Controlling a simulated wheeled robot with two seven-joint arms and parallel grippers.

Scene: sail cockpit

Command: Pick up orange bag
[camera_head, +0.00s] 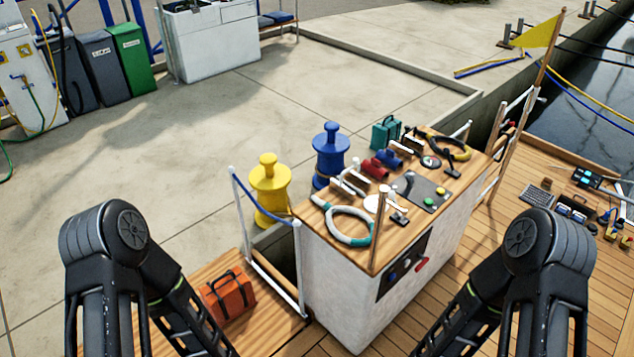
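The orange bag (228,297) is a small boxy bag with dark straps and a handle. It sits upright on a wooden plank surface at the lower left, just right of my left arm's forearm. My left arm comes in from the left and bends downward, and its forearm runs off the bottom edge. My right arm does the same on the right side. Neither gripper shows in the picture. The bag stands free, with no gripper seen touching it.
A white railing (297,268) with a blue rope stands right of the bag. Yellow (269,186) and blue (330,152) bollards stand behind.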

